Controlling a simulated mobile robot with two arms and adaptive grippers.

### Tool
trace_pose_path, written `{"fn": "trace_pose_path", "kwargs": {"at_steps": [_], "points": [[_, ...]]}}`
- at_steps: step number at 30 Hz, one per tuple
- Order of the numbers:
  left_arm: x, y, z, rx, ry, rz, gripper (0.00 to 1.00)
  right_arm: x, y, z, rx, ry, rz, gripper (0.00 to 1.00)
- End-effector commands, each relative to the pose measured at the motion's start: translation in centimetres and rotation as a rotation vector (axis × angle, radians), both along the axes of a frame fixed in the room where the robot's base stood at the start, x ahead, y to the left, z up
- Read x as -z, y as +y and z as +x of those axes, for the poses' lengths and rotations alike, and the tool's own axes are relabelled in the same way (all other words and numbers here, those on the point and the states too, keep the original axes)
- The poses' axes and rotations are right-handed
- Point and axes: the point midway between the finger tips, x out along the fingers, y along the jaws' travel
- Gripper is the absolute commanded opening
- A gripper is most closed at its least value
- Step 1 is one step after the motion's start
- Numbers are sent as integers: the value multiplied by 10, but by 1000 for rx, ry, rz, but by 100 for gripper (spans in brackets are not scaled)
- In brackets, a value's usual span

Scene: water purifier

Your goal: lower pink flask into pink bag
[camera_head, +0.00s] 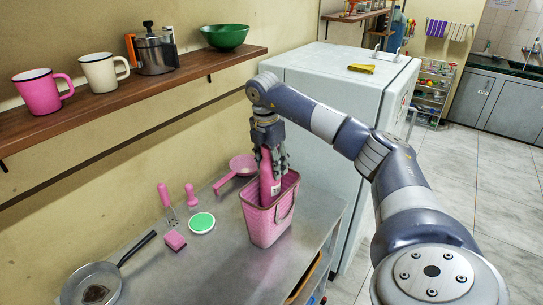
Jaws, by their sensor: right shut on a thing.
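The pink flask (267,180) stands roughly upright with its lower part inside the open top of the pink bag (267,224). The bag stands on the grey metal table near its right edge. My right gripper (271,163) points down from above and is shut on the flask's upper part. The flask's bottom is hidden by the bag's front wall, so I cannot tell whether it touches the bag's floor. My left gripper does not show.
On the table (222,263) are a pink pan (241,165), a green-and-white disc (201,222), a pink sponge (175,240), pink-handled utensils (164,195) and a frying pan (92,285). A shelf (110,108) with mugs is above left. A white fridge (335,80) stands behind my arm.

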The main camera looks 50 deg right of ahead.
Motion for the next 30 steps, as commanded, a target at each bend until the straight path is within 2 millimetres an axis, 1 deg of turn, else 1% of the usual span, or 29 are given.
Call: {"fn": "trace_pose_path", "kwargs": {"at_steps": [30], "points": [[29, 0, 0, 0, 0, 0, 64, 49, 0, 0, 1, -1, 0, 0]]}}
